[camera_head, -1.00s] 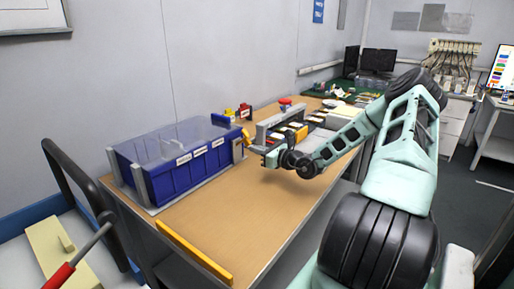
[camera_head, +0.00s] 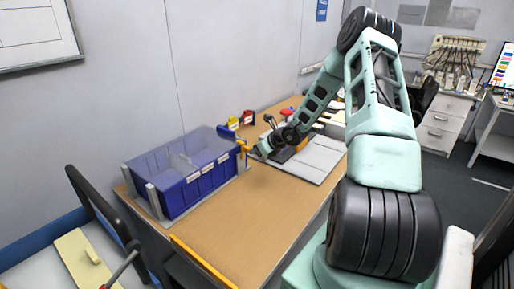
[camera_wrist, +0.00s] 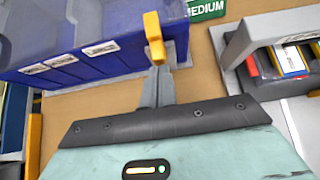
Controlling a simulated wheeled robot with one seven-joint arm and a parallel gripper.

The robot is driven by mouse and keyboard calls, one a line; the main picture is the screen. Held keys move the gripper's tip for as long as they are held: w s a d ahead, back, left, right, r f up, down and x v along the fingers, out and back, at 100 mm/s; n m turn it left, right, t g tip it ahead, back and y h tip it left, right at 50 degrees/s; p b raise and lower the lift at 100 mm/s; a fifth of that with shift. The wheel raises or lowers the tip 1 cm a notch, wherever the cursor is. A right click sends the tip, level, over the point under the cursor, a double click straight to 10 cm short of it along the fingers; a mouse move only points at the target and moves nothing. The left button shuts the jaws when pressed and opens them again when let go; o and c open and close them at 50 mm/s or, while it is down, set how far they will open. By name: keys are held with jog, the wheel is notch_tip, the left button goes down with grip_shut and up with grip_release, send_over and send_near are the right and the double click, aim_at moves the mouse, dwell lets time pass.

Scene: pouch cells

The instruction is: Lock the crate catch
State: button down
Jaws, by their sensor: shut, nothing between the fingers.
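The blue crate (camera_head: 205,183) with a clear lid (camera_head: 180,155) stands on the wooden table. Its orange-yellow catch (camera_head: 241,147) is on the right end. My gripper (camera_head: 251,154) is right beside the catch. In the wrist view my gripper (camera_wrist: 158,72) is shut and empty, its fingertips at the lever's lower end. I cannot tell whether they touch it. The catch's lower part is hidden behind the fingertips.
A green "MEDIUM" label (camera_wrist: 205,8) lies beyond the catch. A grey holder with coloured pouches (camera_wrist: 285,55) is at the right. Yellow and red bins (camera_head: 240,120) stand behind the crate. The table front (camera_head: 225,230) is bare; an orange strip (camera_head: 203,262) runs along its edge.

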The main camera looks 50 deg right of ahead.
jog(key=shift+r+p, duration=0.45)
jog(key=shift+r, duration=0.2)
